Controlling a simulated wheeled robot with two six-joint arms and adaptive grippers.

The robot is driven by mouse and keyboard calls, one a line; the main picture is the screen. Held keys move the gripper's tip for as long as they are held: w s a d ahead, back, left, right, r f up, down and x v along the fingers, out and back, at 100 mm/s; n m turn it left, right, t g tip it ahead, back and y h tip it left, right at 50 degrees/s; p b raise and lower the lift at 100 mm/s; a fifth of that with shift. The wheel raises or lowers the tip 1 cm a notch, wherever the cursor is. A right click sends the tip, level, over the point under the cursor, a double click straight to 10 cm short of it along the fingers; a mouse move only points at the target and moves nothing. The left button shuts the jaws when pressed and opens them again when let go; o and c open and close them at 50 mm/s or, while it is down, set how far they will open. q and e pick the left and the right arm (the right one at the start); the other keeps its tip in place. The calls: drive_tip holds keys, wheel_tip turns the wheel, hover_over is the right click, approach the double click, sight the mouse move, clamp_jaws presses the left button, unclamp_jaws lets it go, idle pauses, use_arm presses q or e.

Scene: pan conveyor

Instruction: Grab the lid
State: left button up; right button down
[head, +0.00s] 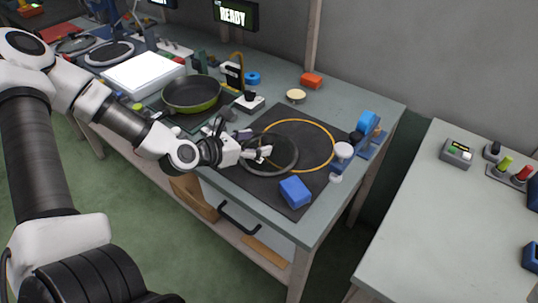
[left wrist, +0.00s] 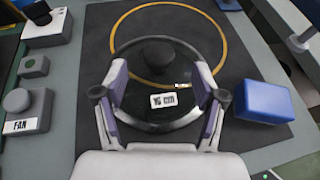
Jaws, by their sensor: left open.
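The lid (head: 284,163) is round, with a dark glassy face, a grey rim and a black knob. It lies on the dark mat, overlapping the lower left of a yellow ring marking. In the left wrist view the lid (left wrist: 150,118) shows a small white label, and its black knob (left wrist: 157,52) is beyond the fingertips. My left gripper (head: 262,153) is open over the lid's near part; its purple-padded fingers (left wrist: 158,85) stand apart on either side of the label, with nothing between them gripped. Whether the fingers touch the lid I cannot tell. My right gripper is not in view.
A blue block (head: 295,191) lies on the mat right of the lid, and also shows in the left wrist view (left wrist: 262,101). A dark green pan (head: 191,94) stands farther left. A grey FAN button box (left wrist: 28,108) is left of the mat. A separate table (head: 430,215) stands right.

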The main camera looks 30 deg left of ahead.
sight(265, 140)
use_arm(q)
drive_tip(key=b+x, duration=0.1)
drive_tip(key=x, duration=0.4)
drive_tip(key=shift+a, duration=0.1)
drive_tip(key=shift+w+f, duration=0.1)
drive_tip(key=shift+w, duration=0.15)
drive_tip(key=shift+c, duration=0.7)
clamp_jaws()
